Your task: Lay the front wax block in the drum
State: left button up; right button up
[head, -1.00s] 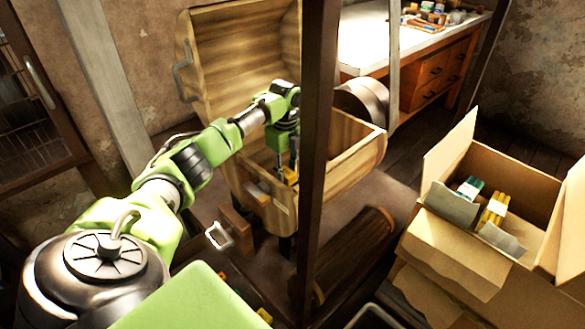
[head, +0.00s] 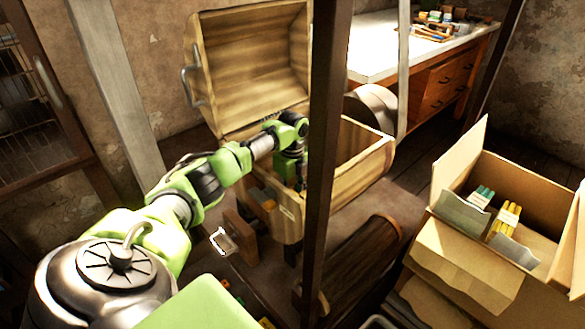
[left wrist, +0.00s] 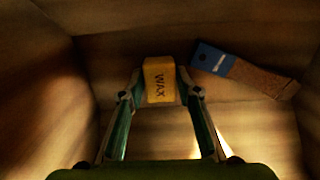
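The drum (head: 352,172) is a wooden barrel with its lid (head: 250,70) swung up and open. My left gripper (head: 299,184) reaches down into it; the drum's front wall and a dark post hide its fingertips in the head view. In the left wrist view my left gripper (left wrist: 160,78) is shut on a yellow wax block (left wrist: 160,82) marked WAX, its fingertips at the block's two sides. The drum's wooden inside surrounds the block. Whether the block touches the drum floor I cannot tell. My right gripper is not in view.
A blue-and-brown tool (left wrist: 245,70) lies inside the drum, right of the block. A dark upright post (head: 322,130) stands in front of the drum. A cardboard box (head: 465,255) with green and yellow bundles is at right; a workbench (head: 375,45) stands behind.

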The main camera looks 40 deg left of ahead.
pick_arm(q)
jog(key=shift+o, duration=0.5)
jog(key=shift+r, duration=0.55)
notch_tip(320, 180, up, 11)
jog(key=p, duration=0.2)
jog(key=shift+p, duration=0.3)
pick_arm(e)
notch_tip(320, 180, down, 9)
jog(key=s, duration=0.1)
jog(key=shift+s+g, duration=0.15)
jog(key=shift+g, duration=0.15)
pick_arm(q)
jog(key=shift+r, duration=0.1)
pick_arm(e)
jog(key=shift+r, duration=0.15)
